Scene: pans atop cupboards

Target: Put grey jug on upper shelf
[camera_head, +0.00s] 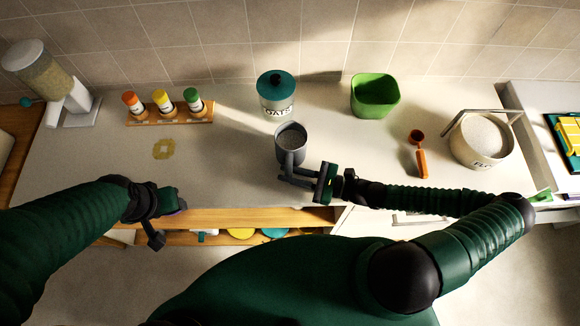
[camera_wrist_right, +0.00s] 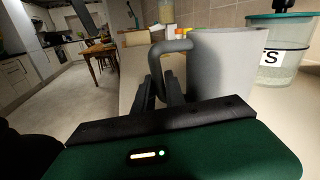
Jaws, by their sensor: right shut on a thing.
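In the right wrist view the grey jug (camera_wrist_right: 222,72) fills the middle right, and the right gripper's dark fingers (camera_wrist_right: 160,90) close around the handle. I cannot tell whether the jug's base touches the counter. My left gripper (camera_head: 166,214) is over the counter's front edge at left, and its finger opening is unclear. A shelf (camera_head: 200,217) with coloured items shows below the counter edge.
The oats jar (camera_head: 276,97) stands close behind the jug. A green tub (camera_head: 375,96), orange scoop (camera_head: 421,160) and flour pot (camera_head: 480,142) are to the right. A spice rack (camera_head: 170,115) and dispenser (camera_head: 60,90) are at left. The counter's left middle is mostly clear.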

